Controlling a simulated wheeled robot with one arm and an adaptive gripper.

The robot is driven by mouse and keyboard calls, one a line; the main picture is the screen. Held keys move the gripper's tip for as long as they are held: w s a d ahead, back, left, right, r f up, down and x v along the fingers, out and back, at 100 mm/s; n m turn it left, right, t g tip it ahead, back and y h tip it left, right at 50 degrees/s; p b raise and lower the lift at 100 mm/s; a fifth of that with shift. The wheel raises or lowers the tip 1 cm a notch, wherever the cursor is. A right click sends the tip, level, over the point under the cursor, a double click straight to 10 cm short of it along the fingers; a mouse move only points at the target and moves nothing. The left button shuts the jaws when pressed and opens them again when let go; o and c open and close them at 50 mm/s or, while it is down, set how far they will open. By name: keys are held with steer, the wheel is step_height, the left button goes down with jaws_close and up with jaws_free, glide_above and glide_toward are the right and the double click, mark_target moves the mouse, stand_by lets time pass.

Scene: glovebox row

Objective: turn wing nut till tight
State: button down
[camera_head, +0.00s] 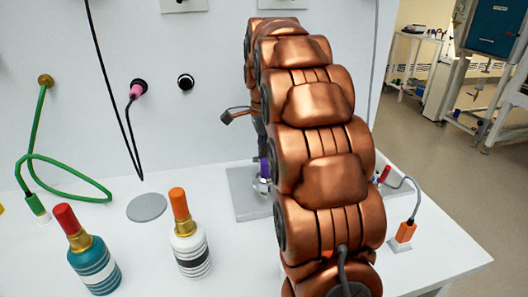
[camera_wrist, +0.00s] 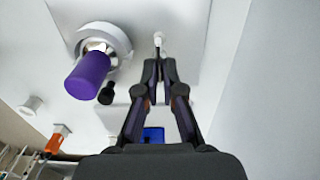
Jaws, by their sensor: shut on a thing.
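In the wrist view my gripper (camera_wrist: 158,65) has its two dark fingers brought together at the tips. They are shut on a small pale fitting, which I take to be the wing nut (camera_wrist: 158,40); its wings are mostly hidden between the fingertips. Left of it a purple cylinder (camera_wrist: 87,77) with a metal collar sits in a white ring (camera_wrist: 112,38). In the head view my copper arm hides the wing nut and most of the gripper. A bit of the purple part (camera_head: 263,168) shows beside the arm, above a grey plate (camera_head: 245,204).
Left of my arm stand a white bottle (camera_head: 190,253) with an orange top and a teal bottle (camera_head: 92,262) with a red top. A green hose (camera_head: 62,158) and a black cable (camera_head: 115,95) hang from the wall panel. An orange connector (camera_head: 404,232) is at right.

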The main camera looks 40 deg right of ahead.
steer(key=c, duration=1.3)
jaws_free()
steer(key=shift+r, duration=0.1)
steer(key=shift+r, duration=3.65)
